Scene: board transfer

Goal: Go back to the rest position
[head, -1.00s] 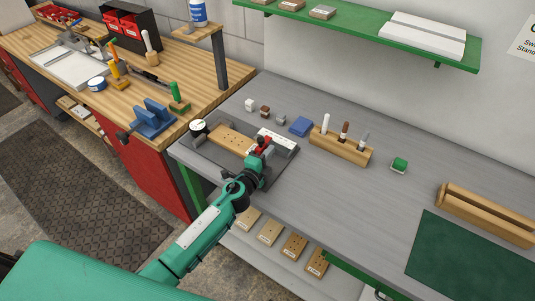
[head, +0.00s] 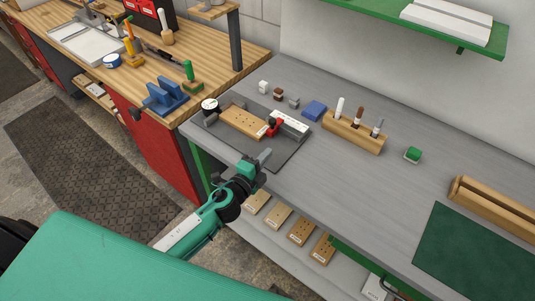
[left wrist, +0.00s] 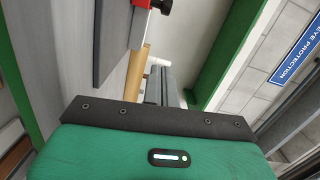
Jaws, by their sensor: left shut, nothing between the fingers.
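My left gripper (head: 262,160) is shut and empty, in front of the dark fixture plate (head: 283,153) at the near edge of the grey table. Its arm reaches in from the lower left. A light wooden board (head: 240,121) with holes lies in the fixture, with a red clamp (head: 273,127) at its right end. In the left wrist view, the red clamp (left wrist: 141,4) and the board's edge (left wrist: 137,70) show beyond my green gripper body. My right gripper is not in view.
Several boards lie on the shelf below. A wooden workbench (head: 215,85) with a blue vise (head: 165,98) is at left.

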